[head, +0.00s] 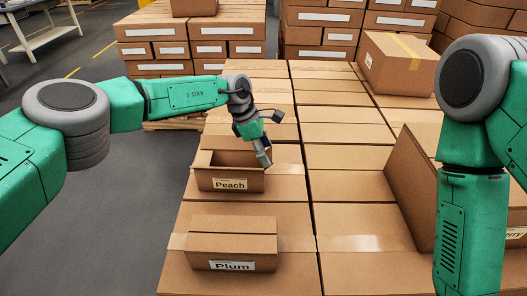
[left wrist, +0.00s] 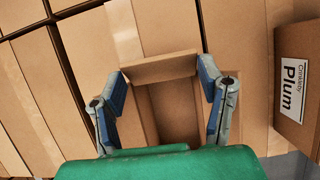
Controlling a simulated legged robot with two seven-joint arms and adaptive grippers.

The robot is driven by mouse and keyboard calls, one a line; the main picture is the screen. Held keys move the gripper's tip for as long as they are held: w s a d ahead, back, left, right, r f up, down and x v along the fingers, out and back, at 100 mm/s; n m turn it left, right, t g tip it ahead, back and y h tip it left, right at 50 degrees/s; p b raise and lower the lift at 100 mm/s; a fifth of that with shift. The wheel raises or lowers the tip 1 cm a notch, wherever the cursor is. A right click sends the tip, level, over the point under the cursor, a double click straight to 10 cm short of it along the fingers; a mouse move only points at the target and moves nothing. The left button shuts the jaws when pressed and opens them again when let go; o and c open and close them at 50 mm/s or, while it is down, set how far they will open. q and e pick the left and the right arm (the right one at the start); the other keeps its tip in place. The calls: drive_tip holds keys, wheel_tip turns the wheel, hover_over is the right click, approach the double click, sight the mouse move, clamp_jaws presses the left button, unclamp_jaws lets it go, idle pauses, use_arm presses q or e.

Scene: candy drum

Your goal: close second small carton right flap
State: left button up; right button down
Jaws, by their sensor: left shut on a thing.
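The small carton labelled Peach (head: 230,184) stands open on the large cartons in the head view. Its open inside (left wrist: 172,108) shows in the left wrist view, with its right flap (left wrist: 158,68) standing out at the far end. My left gripper (head: 264,159) is at the right end of this carton. Its two fingers lie at either edge of the flap, shut on it. The small carton labelled Plum (head: 232,246) stands closed nearer to me; it also shows at the right of the left wrist view (left wrist: 300,85). My right arm is in view, but its gripper is not.
Large taped cartons (head: 348,187) form a flat bed beneath. A larger carton with a raised flap (head: 412,182) stands at the right, its label partly hidden. A taped carton (head: 397,66) sits at the back right. Stacked cartons (head: 192,50) stand behind.

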use_arm(q)
drive_tip(key=shift+s+d+f, duration=0.15)
drive_tip(key=shift+d+f, duration=0.05)
drive_tip(key=shift+d, duration=0.55)
drive_tip(key=shift+a, duration=0.6)
drive_tip(key=shift+d, duration=0.9)
drive_tip(key=o, duration=0.9)
drive_tip(key=shift+a, duration=0.15)
drive_tip(key=shift+o, duration=0.2)
drive_tip(key=shift+a, duration=0.6)
drive_tip(key=shift+d+r, duration=0.1)
use_arm(e)
drive_tip(key=shift+d+f, duration=0.1)
drive_tip(key=shift+d, duration=0.25)
